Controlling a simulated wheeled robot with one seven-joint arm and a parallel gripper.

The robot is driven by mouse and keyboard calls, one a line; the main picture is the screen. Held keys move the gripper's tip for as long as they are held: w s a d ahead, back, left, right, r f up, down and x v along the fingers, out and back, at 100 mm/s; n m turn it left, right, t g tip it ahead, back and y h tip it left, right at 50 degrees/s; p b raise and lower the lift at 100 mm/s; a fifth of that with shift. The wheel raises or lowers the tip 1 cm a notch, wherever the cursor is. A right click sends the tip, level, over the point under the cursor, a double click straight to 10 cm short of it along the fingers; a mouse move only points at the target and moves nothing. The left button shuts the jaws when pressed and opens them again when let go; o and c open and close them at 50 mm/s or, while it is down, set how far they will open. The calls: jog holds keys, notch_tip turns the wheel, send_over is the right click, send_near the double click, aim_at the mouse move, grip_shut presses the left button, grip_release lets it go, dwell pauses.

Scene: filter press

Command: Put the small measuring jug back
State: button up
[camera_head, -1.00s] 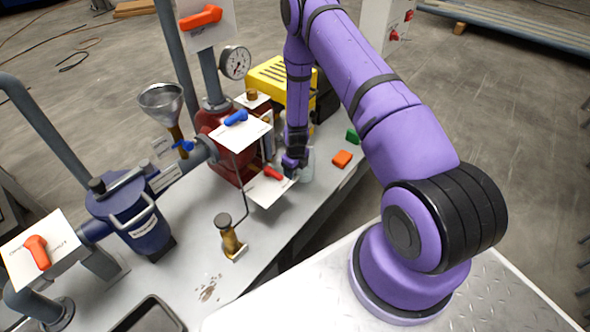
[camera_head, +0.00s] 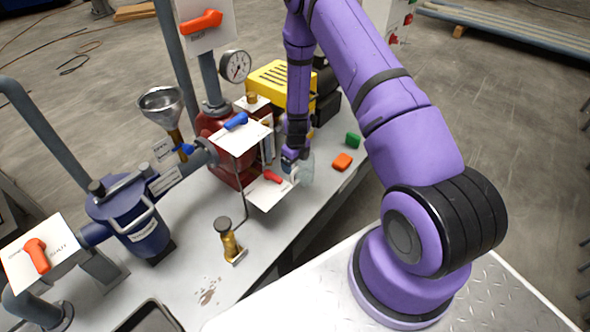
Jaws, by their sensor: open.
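The small measuring jug (camera_head: 307,172) is a clear, pale vessel. It stands on the grey bench, right of the white plate with the red lever. It looks upright, partly hidden behind my gripper. My gripper (camera_head: 292,169) is open and points down at the jug's left side, close to it. Whether the fingers touch the jug is too small to tell.
The white plate with a red lever (camera_head: 272,176) is just left of my gripper. An orange block (camera_head: 342,161) and a green block (camera_head: 352,140) lie to the right. A red pump (camera_head: 222,160) and a yellow-covered motor (camera_head: 276,80) stand behind. The front bench strip (camera_head: 290,225) is clear.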

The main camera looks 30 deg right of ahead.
jog(key=s+a+r+n+t, duration=0.15)
jog(key=r+n, duration=0.35)
jog(key=r, duration=0.9)
jog(key=s+a+r+n, duration=0.3)
jog(key=r+n, duration=0.2)
jog(key=r, duration=0.8)
jog(key=s+a+r+n+t, duration=0.15)
jog(key=r+n, duration=0.45)
jog(key=r, duration=0.8)
jog(key=s+a+r+n, duration=0.1)
jog(key=s+r+n, duration=0.4)
jog(key=s, duration=0.3)
jog(key=s+a+r+n+t, duration=0.1)
jog(key=s+r+n, duration=0.3)
jog(key=s, duration=0.5)
jog(key=s+a+r+n, duration=0.1)
jog(key=s+r+n, duration=0.4)
jog(key=s+n, duration=0.2)
jog(key=shift+s+a+r+n+t, duration=0.3)
jog(key=shift+s+r, duration=0.05)
jog(key=shift+s, duration=0.85)
